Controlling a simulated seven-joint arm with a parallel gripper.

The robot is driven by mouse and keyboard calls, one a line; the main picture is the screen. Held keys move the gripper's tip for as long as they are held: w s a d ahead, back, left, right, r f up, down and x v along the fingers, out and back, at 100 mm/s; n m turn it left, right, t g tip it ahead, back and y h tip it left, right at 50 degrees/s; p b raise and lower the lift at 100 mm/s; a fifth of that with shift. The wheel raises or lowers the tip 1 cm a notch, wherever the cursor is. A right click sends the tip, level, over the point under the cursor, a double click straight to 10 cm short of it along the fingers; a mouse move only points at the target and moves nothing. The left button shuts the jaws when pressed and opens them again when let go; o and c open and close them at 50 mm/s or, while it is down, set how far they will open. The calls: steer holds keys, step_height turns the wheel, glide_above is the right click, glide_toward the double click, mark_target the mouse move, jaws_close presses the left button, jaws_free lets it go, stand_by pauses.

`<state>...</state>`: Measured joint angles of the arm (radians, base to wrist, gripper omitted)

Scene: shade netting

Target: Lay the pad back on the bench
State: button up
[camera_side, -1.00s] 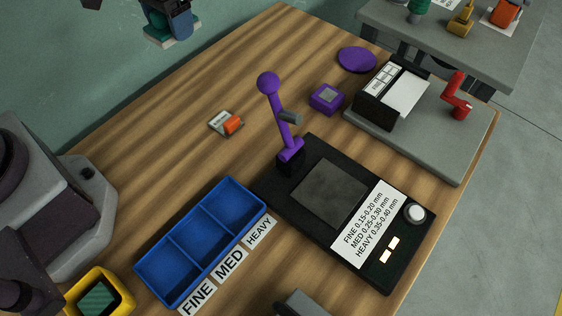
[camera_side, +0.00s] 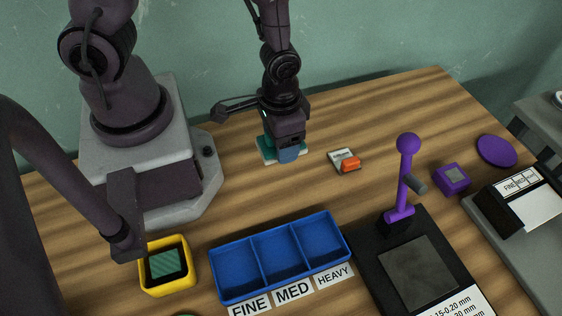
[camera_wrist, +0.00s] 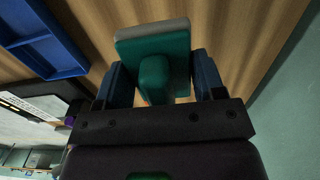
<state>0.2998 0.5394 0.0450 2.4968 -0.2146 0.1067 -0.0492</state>
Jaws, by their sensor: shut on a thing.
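The pad (camera_side: 268,155) is a teal block with a pale underside. My gripper (camera_side: 282,146) is shut on it near the back of the wooden bench (camera_side: 330,190). In the side view the pad is low, close to the bench top; I cannot tell whether it touches. In the wrist view, the pad (camera_wrist: 153,38) shows its teal plate and pale edge, with a green grip between the two blue fingers of my gripper (camera_wrist: 162,78). The fingers hide part of the pad in the side view.
A blue three-part tray (camera_side: 282,256) stands in front, with a yellow-rimmed box (camera_side: 168,265) to its left. A small card with an orange piece (camera_side: 345,161) lies right of the pad. A black device with a purple lever (camera_side: 404,180) stands further right. Bench between is clear.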

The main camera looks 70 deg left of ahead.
steer(key=shift+f, duration=3.15)
steer(key=o, duration=0.9)
steer(key=shift+f, duration=0.1)
step_height(320, 180, up, 13)
steer(key=shift+f, duration=0.2)
step_height(320, 180, up, 10)
steer(key=t+h, duration=0.1)
steer(key=t, duration=0.1)
glide_above(281, 169)
steer(key=w+a, duration=0.2)
steer(key=shift+s+a+r+t+y, duration=0.15)
steer(key=shift+s+a+r+t, duration=0.65)
steer(key=shift+r, duration=1.25)
steer(key=shift+s+a+r+t+y, duration=0.2)
steer(key=shift+s+a+r+t, duration=0.55)
steer(key=shift+r, duration=1.3)
steer(key=shift+s+a+r+t+y, duration=0.2)
steer(key=shift+s+a+r, duration=0.3)
steer(key=shift+s+r, duration=1.1)
